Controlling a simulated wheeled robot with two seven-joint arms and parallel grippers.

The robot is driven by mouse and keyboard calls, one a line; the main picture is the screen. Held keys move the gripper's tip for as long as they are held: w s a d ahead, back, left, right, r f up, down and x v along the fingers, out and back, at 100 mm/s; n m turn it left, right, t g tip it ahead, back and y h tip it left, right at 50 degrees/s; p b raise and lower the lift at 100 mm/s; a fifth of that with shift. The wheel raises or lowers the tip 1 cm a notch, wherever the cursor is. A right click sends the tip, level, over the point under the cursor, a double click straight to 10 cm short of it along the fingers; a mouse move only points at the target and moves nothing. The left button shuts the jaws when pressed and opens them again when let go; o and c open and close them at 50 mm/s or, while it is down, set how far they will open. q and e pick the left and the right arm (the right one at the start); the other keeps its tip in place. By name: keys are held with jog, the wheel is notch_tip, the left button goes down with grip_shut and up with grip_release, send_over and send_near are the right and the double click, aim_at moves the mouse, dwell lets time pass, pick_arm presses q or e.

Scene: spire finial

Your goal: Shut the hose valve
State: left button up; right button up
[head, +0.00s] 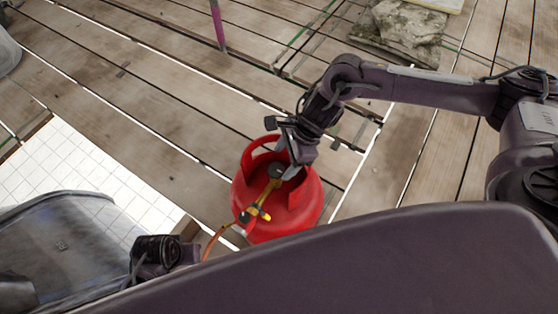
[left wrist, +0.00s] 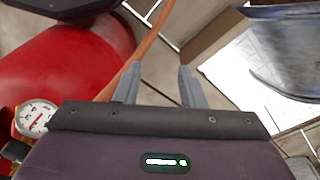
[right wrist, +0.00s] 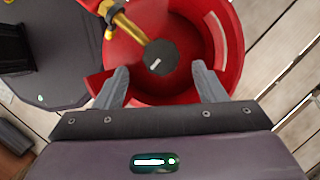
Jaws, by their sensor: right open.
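A red gas cylinder (head: 308,203) stands upright on planks in the head view. A brass-yellow fitting (head: 270,188) runs from a dark round knob (right wrist: 160,57) inside its collar, with small yellow parts at its near end. An orange hose (head: 215,240) leads off from there. My right gripper (right wrist: 161,86) is open over the collar; the knob shows just beyond and between its fingertips, with no contact visible. My left gripper (left wrist: 157,72) is open and empty beside the cylinder (left wrist: 70,65). The hose (left wrist: 148,42) passes behind its left finger. A round gauge (left wrist: 36,118) shows at left.
White tiles (head: 75,165) lie left of the planks, with a grey container (head: 75,235) over them. A stone block (head: 402,28) sits at the back right and a purple pole (head: 217,25) at the back.

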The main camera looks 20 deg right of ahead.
aim_at(277, 169)
jog(key=shift+x, duration=1.7)
jog(key=shift+c, duration=0.3)
jog(key=shift+w, duration=0.1)
jog(key=c, duration=0.9)
